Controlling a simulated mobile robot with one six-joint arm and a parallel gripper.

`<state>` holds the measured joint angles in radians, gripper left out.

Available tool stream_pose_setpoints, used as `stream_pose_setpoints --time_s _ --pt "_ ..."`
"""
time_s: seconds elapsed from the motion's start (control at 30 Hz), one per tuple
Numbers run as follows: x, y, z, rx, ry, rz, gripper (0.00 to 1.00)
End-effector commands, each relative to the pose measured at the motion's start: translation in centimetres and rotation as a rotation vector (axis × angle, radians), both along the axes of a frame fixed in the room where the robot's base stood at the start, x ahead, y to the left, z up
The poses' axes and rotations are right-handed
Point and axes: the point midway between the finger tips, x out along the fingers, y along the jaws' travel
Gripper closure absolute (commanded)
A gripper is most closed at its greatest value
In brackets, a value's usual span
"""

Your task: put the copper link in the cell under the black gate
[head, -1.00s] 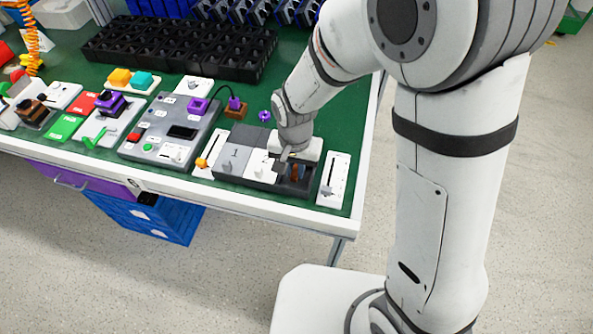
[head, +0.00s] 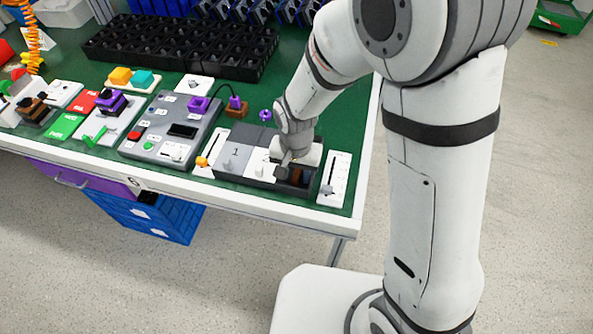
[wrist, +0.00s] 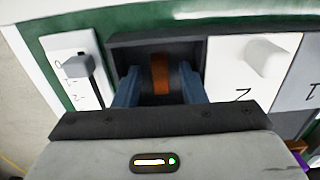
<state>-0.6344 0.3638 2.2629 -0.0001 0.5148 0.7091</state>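The copper link (wrist: 160,73) is an orange-brown upright strip inside a dark open cell (wrist: 126,44) in the wrist view. In the head view a dull brown patch of it (head: 296,174) shows in the cell at the right end of the block. My gripper (wrist: 160,86) is over this cell, its two blue-grey fingers reaching into it, one on each side of the link. Gaps show between the fingers and the link, so the gripper looks open. The link's lower end is hidden. I cannot clearly make out a black gate.
Beside the cell are a white lid (head: 258,166) marked 2 and a grey lid (head: 232,157) marked 1. A white slider panel (head: 336,178) stands close on the cell's other side, near the table corner. A grey control box (head: 170,128) lies farther left.

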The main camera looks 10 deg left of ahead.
Motion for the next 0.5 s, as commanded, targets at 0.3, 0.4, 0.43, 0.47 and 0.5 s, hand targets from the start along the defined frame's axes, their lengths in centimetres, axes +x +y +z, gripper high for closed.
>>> stream_pose_setpoints --time_s 0.3,0.4,0.43,0.47,0.5 --pt "0.1 0.0 4.0 0.005 -0.005 -0.001 0.63" --pt "0.1 0.0 6.3 0.005 -0.006 -0.001 0.63" --pt "0.1 0.0 7.0 0.004 -0.005 -0.001 0.63" --pt "0.1 0.0 7.6 0.004 -0.005 -0.001 0.63" --pt "0.1 0.0 8.4 0.004 -0.004 -0.001 0.63"
